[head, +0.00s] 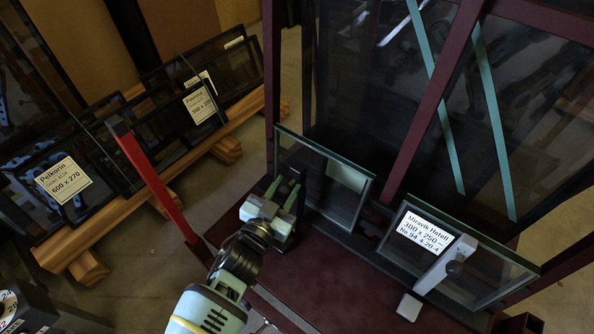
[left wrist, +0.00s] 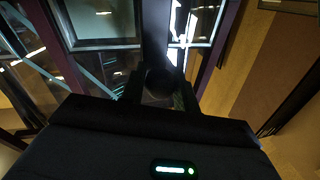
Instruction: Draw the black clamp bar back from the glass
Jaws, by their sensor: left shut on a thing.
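My left gripper (head: 282,192) is at the near face of the left glass pane (head: 345,205), at its left end. Its fingers are shut on a dark part in front of the glass, which I take to be the black clamp bar. In the left wrist view, a round dark knob (left wrist: 160,82) sits between the fingers, and the black clamp bar (left wrist: 155,38) runs up away from it. The fingers and shadow hide much of the bar. I cannot tell whether it touches the glass. My right gripper is not in view.
A second glass pane (head: 490,270) with a white label stands at right, with a grey clamp bar (head: 446,265) before it. A small pale block (head: 408,307) is nearby. Dark red frame posts (head: 432,100) rise behind. A red bar (head: 155,185) and a wooden rack (head: 110,225) are at left.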

